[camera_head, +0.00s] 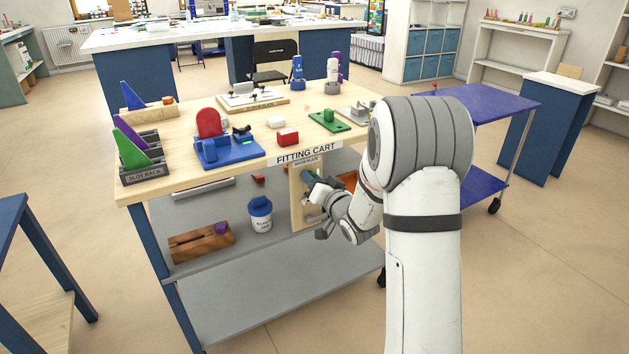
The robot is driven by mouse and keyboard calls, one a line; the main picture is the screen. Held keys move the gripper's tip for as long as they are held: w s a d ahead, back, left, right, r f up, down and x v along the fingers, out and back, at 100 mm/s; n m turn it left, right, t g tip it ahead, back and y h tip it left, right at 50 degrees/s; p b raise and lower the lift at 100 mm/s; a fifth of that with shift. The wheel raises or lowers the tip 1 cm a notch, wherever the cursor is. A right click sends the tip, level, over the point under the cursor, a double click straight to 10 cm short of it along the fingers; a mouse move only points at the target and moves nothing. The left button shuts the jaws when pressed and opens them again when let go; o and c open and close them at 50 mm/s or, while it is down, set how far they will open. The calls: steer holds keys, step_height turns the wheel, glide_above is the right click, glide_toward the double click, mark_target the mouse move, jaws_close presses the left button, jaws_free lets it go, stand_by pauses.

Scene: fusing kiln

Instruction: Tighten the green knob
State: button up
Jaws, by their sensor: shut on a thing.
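The upright wooden back plate (297,208) stands under the cart's top, below the "FITTING CART" label. My gripper (311,187) reaches in at the plate from the right, under the cart's front edge. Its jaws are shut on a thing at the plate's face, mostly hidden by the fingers. A small bit of green, the green knob (319,173), shows at the jaws. How far the knob is turned cannot be told.
The fitting cart's wooden top (190,178) overhangs my gripper. On its shelf stand a blue-lidded white jar (260,216) and a wooden box (201,243), left of the plate. The lower shelf (270,292) is bare. A blue cart (490,101) stands to the right.

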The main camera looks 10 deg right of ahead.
steer(key=o, duration=1)
steer(key=p+v, duration=0.1)
steer(key=v, duration=0.7)
